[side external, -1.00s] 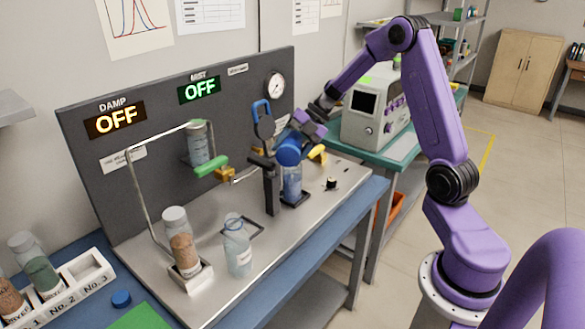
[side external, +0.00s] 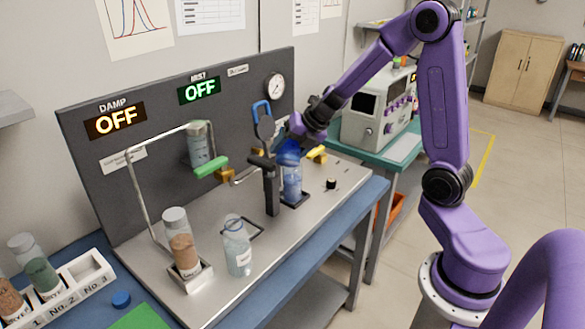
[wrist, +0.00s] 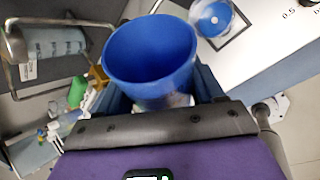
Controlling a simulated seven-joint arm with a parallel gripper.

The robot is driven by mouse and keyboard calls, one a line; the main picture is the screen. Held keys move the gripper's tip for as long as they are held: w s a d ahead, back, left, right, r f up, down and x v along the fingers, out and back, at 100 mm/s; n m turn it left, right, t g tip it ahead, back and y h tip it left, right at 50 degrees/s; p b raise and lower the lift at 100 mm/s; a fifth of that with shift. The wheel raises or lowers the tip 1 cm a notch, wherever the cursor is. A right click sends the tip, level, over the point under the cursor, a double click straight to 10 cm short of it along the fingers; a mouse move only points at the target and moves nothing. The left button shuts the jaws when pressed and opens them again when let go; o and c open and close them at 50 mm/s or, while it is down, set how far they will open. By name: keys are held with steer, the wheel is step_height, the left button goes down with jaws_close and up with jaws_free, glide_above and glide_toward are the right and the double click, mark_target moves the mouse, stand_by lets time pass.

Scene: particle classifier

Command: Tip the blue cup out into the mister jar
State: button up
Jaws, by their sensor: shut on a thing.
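The blue cup (side external: 289,149) is held by my gripper (side external: 300,127) just above the mister jar (side external: 291,184). In the side view it is tilted, and its lower edge overlaps the jar's mouth. In the wrist view the cup (wrist: 150,55) sits between the fingers; the part of its inside that shows is plain blue, with no contents seen. The clear jar stands upright in its dark square holder at the right of the bench and looks bluish. A round blue-topped thing (wrist: 212,18), probably this jar, shows beyond the cup in the wrist view.
A dark post with a blue-topped lever (side external: 264,125) stands close left of the jar. A hanging clear vessel (side external: 198,145), a brown-filled jar (side external: 182,245) and an empty clear bottle (side external: 237,247) are further left. A black knob (side external: 331,184) is to the right.

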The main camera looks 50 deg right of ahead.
mark_target(291, 159)
steer(key=shift+r+n+t+h, duration=0.3)
steer(key=shift+t+h, duration=0.1)
steer(key=shift+h, duration=0.2)
steer(key=shift+a+r+t+h, duration=0.1)
steer(key=shift+r+t+h, duration=0.05)
steer(key=shift+t+h, duration=0.2)
steer(key=shift+s+a+f+h, duration=0.1)
steer(key=shift+s+f+h, duration=0.1)
steer(key=shift+h, duration=0.05)
steer(key=shift+a+n, duration=0.15)
steer(key=shift+n, duration=0.15)
steer(key=shift+s+a+f+n+t+h, duration=0.35)
steer(key=shift+a+f+t+h, duration=0.2)
steer(key=shift+t+h, duration=0.2)
steer(key=shift+s+a+f+n+t+h, duration=0.35)
steer(key=shift+a+f+t+h, duration=0.1)
steer(key=shift+a+t+h, duration=0.25)
steer(key=shift+s+a+f+n+t+h, duration=0.1)
steer(key=shift+f+n+t+h, duration=0.1)
steer(key=shift+f+t+h, duration=0.25)
steer(key=shift+s+a+f+n+t+h, duration=0.1)
steer(key=shift+f+n+t+h, duration=0.1)
steer(key=shift+f, duration=0.35)
